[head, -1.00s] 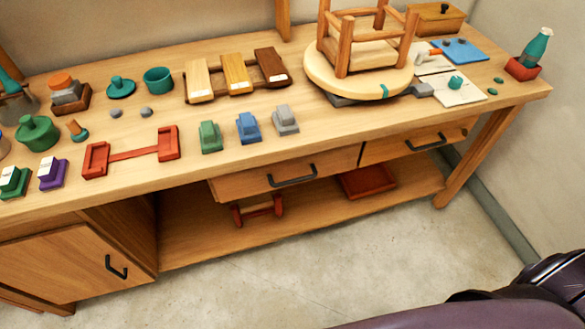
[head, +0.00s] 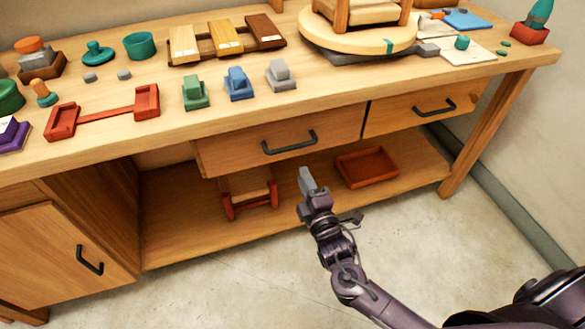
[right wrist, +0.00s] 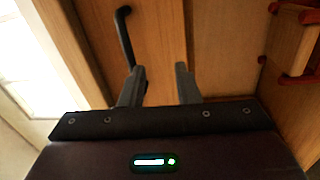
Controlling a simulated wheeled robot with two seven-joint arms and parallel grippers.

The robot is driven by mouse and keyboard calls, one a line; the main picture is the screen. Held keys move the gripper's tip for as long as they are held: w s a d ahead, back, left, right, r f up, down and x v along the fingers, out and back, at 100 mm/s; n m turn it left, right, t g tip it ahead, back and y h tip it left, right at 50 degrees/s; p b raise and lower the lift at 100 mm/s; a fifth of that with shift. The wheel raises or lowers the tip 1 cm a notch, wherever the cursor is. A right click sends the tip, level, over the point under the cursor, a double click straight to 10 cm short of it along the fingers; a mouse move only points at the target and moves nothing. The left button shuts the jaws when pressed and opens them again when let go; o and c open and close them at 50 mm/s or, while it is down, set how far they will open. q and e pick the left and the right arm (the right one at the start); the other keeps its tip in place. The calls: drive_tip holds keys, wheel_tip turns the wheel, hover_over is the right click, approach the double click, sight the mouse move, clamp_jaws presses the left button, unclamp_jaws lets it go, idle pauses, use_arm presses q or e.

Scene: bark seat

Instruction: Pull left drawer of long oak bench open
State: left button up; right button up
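The left drawer (head: 235,150) of the long oak bench (head: 150,148) sits under the tabletop, with a dark bar handle (head: 290,142) on its front. My right gripper (head: 307,178) is in front of the bench, below and slightly right of this handle, and holds nothing. In the right wrist view its two fingers (right wrist: 160,80) are apart, with wood beyond them. A dark handle (right wrist: 124,38) there lies up and left, close to the left finger and not clearly between the fingers. My left gripper is not in view.
The right drawer (head: 395,117) has its own dark handle. Below, the shelf (head: 185,225) holds a red tray (head: 367,168) and a red-ended rack (head: 250,205). A cabinet door (head: 50,255) is at lower left. Floor in front is bare. Blocks and a stool on a round board crowd the top.

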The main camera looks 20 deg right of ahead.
sight(293, 146)
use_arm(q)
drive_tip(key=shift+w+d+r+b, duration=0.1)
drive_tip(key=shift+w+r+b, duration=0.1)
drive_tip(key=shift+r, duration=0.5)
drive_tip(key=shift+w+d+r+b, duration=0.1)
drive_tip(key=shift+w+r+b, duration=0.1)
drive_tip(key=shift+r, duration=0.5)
use_arm(e)
drive_tip(key=shift+n+t, duration=0.4)
drive_tip(key=shift+t, duration=0.2)
drive_tip(key=shift+w+a+r, duration=0.15)
drive_tip(key=shift+w+r, duration=0.7)
drive_tip(key=shift+w, duration=0.4)
drive_tip(key=shift+w+a+r, duration=0.2)
drive_tip(key=shift+w+r, duration=0.65)
drive_tip(key=shift+w, duration=0.4)
drive_tip(key=shift+w+a+r, duration=0.15)
drive_tip(key=shift+w+r, duration=0.7)
drive_tip(key=shift+w, duration=0.4)
clamp_jaws()
